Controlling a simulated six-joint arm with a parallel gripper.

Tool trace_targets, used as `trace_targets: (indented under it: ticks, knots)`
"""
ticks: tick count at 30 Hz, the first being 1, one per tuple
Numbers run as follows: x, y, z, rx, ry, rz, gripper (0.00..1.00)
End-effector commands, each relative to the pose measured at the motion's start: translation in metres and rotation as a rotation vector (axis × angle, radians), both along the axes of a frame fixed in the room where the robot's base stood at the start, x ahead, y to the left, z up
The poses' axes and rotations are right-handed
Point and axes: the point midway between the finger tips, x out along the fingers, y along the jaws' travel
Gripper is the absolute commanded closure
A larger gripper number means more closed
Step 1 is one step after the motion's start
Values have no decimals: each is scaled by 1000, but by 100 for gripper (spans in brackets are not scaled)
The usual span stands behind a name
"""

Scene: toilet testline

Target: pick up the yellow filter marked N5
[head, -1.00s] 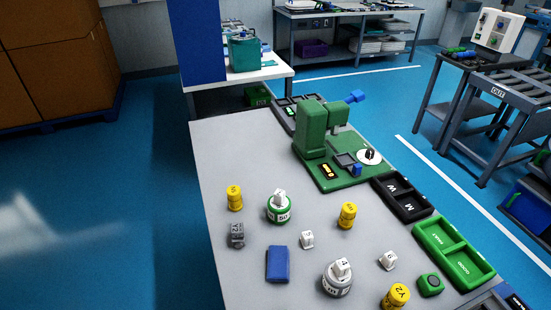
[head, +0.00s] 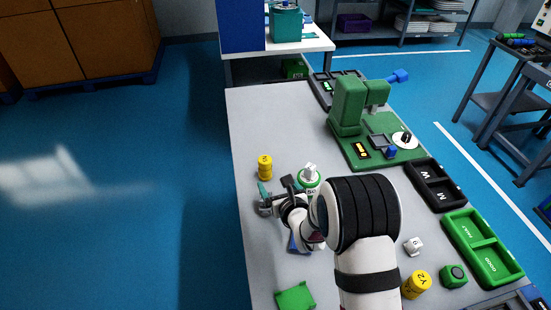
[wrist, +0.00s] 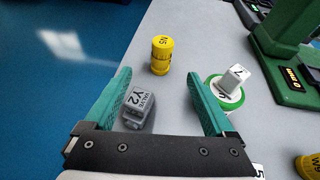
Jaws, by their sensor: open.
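The yellow filter marked N5 (wrist: 162,55) stands upright on the grey table, beyond my fingertips in the wrist view. It also stands near the table's left edge in the head view (head: 265,168). My gripper (wrist: 158,76) is open and empty, with its teal fingers spread wide. A grey valve marked Y2 (wrist: 138,105) shows between the fingers, near the left one, and I cannot tell its depth below them. In the head view my gripper (head: 268,194) is just in front of the filter, and my arm hides much of the table.
A green-and-white round part with a white valve on top (wrist: 230,90) stands right of the filter. Another yellow filter (wrist: 308,165) is at lower right. The table's left edge lies near the filter.

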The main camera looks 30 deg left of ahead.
Motion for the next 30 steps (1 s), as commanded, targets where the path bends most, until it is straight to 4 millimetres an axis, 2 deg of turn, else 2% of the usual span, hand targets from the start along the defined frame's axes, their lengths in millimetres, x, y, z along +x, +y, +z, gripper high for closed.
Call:
trace_targets:
  ticks: [3, 6, 18, 26, 27, 30]
  knots:
    - [20, 26, -15, 0, 2, 1, 11]
    - [35, 42, -24, 0, 3, -2, 11]
    - [73, 86, -48, 1, 5, -2, 11]
    - [78, 91, -50, 0, 7, -2, 11]
    - [78, 91, -50, 0, 7, -2, 13]
    - [78, 91, -50, 0, 7, -2, 31]
